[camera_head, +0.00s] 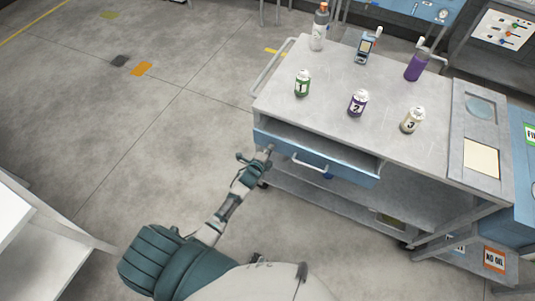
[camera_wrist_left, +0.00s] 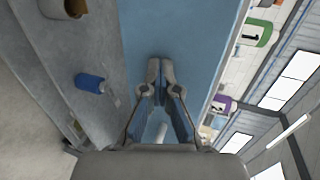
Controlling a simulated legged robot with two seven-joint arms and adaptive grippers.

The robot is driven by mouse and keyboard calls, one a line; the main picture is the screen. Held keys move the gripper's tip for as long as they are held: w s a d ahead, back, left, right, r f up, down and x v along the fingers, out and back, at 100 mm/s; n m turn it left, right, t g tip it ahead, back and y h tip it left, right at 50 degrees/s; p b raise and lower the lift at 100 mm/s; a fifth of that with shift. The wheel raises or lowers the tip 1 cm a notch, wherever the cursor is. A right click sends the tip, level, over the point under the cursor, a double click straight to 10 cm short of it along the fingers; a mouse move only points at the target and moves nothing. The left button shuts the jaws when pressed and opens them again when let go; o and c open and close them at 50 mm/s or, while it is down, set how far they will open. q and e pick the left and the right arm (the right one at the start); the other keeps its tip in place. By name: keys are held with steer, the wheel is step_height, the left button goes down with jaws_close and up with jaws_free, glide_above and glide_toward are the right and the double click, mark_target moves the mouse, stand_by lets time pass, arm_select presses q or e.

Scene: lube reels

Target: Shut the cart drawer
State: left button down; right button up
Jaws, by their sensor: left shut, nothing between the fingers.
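The cart drawer (camera_head: 345,167) has a blue front with a pale bar handle (camera_head: 310,164). It stands partly pulled out of the grey cart (camera_head: 340,105), and its dark inside shows behind the front. My left gripper (camera_head: 268,150) is at the left end of the drawer front, with its fingers shut and empty. In the left wrist view the closed fingertips (camera_wrist_left: 160,66) lie over the blue drawer front (camera_wrist_left: 200,35). I cannot tell whether they touch it. My right gripper is not in view.
Several bottles and cans, including a green-labelled can (camera_head: 302,84) and a purple bottle (camera_head: 416,65), stand on the cart top with a handheld device (camera_head: 365,48). A white shelf (camera_head: 30,235) is at the lower left. The floor left of the cart is clear.

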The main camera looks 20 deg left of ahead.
arm_select(q)
steer(key=b+x, duration=0.1)
steer(key=x, duration=0.1)
steer(key=r+x, duration=0.1)
steer(key=x, duration=0.2)
steer(key=b+x, duration=0.1)
steer(key=x, duration=0.2)
steer(key=shift+w+r+b, duration=0.3)
steer(key=shift+w, duration=0.1)
steer(key=shift+w+r, duration=0.15)
steer(key=shift+w, duration=0.1)
steer(key=shift+r, duration=0.35)
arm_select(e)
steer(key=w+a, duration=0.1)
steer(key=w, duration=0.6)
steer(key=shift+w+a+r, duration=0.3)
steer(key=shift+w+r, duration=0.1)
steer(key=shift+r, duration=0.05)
